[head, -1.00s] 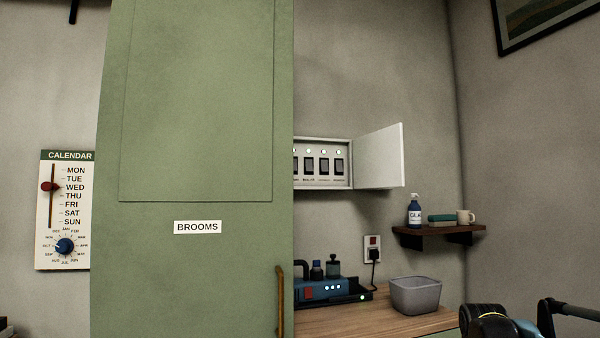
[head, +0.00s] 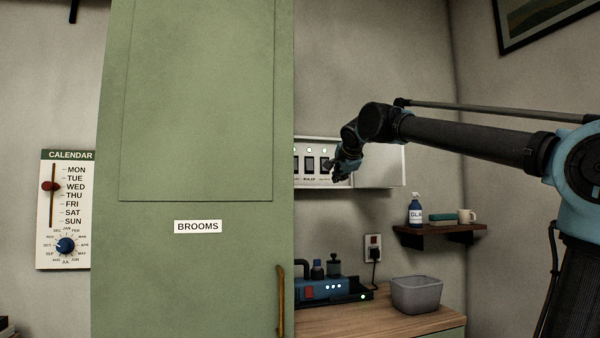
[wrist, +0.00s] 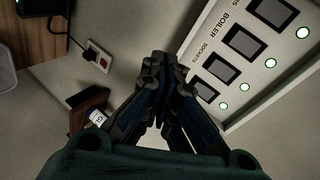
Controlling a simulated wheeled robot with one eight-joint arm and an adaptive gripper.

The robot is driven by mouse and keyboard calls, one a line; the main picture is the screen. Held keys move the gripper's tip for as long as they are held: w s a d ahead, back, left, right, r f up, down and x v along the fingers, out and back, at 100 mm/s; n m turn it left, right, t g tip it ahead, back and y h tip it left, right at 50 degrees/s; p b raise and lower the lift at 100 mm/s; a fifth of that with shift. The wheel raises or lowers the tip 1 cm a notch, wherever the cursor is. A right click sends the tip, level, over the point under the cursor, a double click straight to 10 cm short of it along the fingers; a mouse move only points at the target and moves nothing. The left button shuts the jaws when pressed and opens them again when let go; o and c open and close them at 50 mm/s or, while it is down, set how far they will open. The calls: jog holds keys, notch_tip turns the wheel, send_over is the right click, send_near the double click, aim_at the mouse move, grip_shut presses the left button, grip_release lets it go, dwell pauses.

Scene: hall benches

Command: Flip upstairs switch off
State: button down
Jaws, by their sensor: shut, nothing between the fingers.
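The white switch panel (head: 317,144) is on the back wall, partly hidden behind the green cupboard and my arm. In the wrist view, its face (wrist: 262,84) is at the upper right, with several dark rocker switches in a row, a lit lamp beside each. I can read "BOILER" and "SOCKETS"; I cannot make out an upstairs label. My gripper (head: 338,177) is in front of the panel's lower right part in the head view. In the wrist view, my gripper (wrist: 160,62) is shut and empty, left of the switches; contact cannot be told.
The panel's white door (head: 385,168) stands open to the right, partly behind my arm. The green cupboard (head: 197,120) blocks the left. Below are a shelf (head: 440,235) with a bottle and cup, a socket (head: 373,247), and a counter with a grey tub (head: 416,297).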

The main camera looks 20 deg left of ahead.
aim_at(299, 168)
jog(key=s+a+r+m+y, duration=0.1)
jog(key=a+r+y, duration=0.2)
jog(key=a+r, duration=0.6)
jog(key=shift+s+a, duration=0.2)
jog(key=shift+a, duration=0.55)
jog(key=x, duration=1.4)
jog(key=shift+d, duration=0.1)
jog(key=shift+w, duration=0.1)
jog(key=shift+w+a+f, duration=0.25)
jog(key=shift+w, duration=0.1)
jog(key=shift+r, duration=0.2)
